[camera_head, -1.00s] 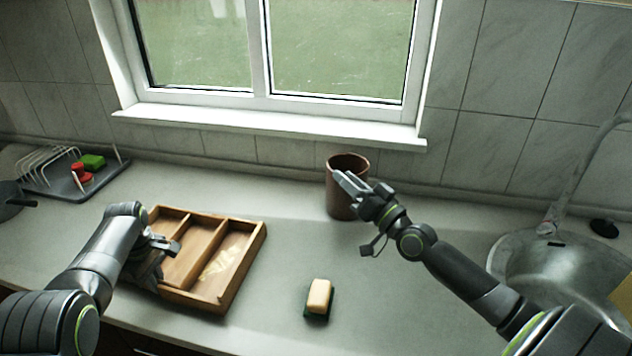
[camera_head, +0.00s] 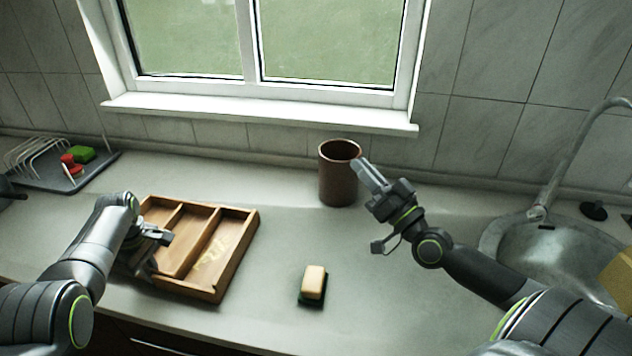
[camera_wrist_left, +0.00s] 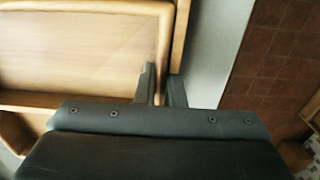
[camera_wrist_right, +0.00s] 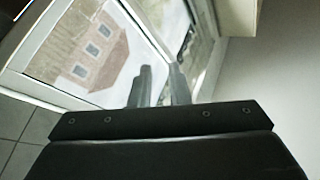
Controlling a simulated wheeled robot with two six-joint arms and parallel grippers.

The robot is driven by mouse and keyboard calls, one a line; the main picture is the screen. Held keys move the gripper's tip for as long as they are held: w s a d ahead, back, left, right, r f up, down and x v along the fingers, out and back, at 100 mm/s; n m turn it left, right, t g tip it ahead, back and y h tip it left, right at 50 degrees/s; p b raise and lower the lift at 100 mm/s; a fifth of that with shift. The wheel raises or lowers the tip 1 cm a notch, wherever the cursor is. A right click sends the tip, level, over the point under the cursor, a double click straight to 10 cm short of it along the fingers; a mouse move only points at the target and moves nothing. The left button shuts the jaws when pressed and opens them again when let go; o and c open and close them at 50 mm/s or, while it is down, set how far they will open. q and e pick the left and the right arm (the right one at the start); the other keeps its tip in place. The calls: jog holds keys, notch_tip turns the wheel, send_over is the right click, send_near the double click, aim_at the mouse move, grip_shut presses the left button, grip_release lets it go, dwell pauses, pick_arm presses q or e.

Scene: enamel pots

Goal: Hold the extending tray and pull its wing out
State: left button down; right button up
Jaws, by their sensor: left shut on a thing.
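The wooden extending tray (camera_head: 231,268) lies on the counter at the left of the head view, with divided compartments and a pale pattern on one compartment floor. My left gripper (camera_head: 164,238) is at its front left side. In the left wrist view the fingers (camera_wrist_left: 161,88) straddle a wooden tray wall (camera_wrist_left: 165,38) and are shut on it. The wing is not clearly told apart from the body. My right gripper (camera_head: 368,174) is raised near the brown mug, empty; a gap shows between its fingers (camera_wrist_right: 160,85) in the right wrist view.
A brown mug (camera_head: 338,180) stands behind the tray to the right. A sponge (camera_head: 313,282) lies right of the tray. A dish rack (camera_head: 42,160) is at far left, a sink (camera_head: 540,262) at right. The counter between tray and sink is mostly clear.

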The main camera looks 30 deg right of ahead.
jog(key=shift+w, duration=0.1)
grip_shut()
jog(key=w+a+f+n+g, duration=0.3)
jog(key=w+a+f+g, duration=0.1)
jog(key=w+a+g, duration=0.1)
jog(key=w+a+f+n+g+y, duration=0.1)
jog(key=w+a+f+n+g, duration=0.3)
jog(key=w+a, duration=0.3)
jog(key=w+a+f+n+g+y, duration=0.1)
jog(key=w+a+f+n+g, duration=0.2)
jog(key=w+a, duration=0.4)
jog(key=shift+a+f+n+g, duration=0.15)
jog(key=shift+f+g, duration=0.1)
jog(key=shift+g, duration=0.4)
jog(key=shift+a+f+n+g, duration=0.15)
jog(key=shift+f+g, duration=0.1)
jog(key=shift+g, duration=0.4)
jog(key=s+a+r+n+g+h, duration=0.1)
jog(key=s+a+r+n+g, duration=0.1)
jog(key=a+g, duration=0.25)
send_over(220, 252)
jog(key=shift+h, duration=0.4)
notch_tip(220, 252, down, 9)
jog(key=shift+f, duration=0.2)
jog(key=shift+s+d+r, duration=0.1)
jog(key=shift+s+d, duration=0.9)
jog(key=shift+d, duration=0.05)
jog(key=shift+s+d, duration=0.4)
jog(key=shift+s, duration=0.05)
